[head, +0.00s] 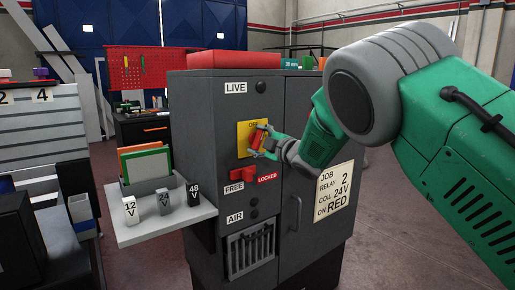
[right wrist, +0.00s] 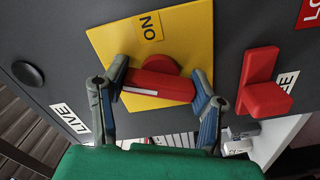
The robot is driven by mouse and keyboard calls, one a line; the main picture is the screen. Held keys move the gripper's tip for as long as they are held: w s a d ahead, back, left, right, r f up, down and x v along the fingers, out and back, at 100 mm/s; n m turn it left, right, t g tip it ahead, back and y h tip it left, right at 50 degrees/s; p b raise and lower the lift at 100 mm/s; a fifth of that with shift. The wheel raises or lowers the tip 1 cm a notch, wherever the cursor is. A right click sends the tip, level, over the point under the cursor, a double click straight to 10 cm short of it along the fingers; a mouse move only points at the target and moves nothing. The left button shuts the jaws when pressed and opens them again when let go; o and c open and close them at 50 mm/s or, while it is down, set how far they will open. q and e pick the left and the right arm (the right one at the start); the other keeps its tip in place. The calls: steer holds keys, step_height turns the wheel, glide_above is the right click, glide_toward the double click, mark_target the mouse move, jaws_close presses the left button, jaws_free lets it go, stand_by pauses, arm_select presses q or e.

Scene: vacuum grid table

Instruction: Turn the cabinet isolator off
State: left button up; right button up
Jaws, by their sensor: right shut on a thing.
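The isolator is a red handle (head: 257,137) on a yellow plate (head: 243,146) on the front of a grey cabinet (head: 213,110). In the right wrist view the red handle (right wrist: 160,83) has a white stripe and sits on the yellow plate (right wrist: 195,40), with an ON label (right wrist: 148,25) beside it. In the head view the handle stands nearly upright, leaning slightly. My right gripper (head: 262,146) is at the handle. In the wrist view its fingers (right wrist: 160,88) are shut on the handle's two ends. My left gripper is not in view.
Below the plate is a red lever (head: 243,174) between FREE and LOCKED labels; it lies close to my fingers in the wrist view (right wrist: 264,82). A LIVE label and black knob (head: 260,87) are above. A side shelf (head: 165,222) holds several voltage blocks. A job card (head: 334,192) is on the right door.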

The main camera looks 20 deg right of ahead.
steer(key=n+b, duration=0.1)
steer(key=n, duration=0.1)
steer(key=n+b, duration=0.2)
steer(key=shift+a+f+n, duration=0.1)
steer(key=shift+f+n, duration=0.3)
steer(key=shift+s+f, duration=0.1)
stand_by(0.3)
steer(key=o, duration=1.2)
steer(key=shift+c, duration=0.2)
steer(key=shift+r, duration=0.25)
steer(key=shift+r, duration=0.1)
steer(key=shift+s, duration=0.35)
steer(key=v, duration=0.6)
steer(key=shift+s+d, duration=0.2)
steer(key=shift+s, duration=0.15)
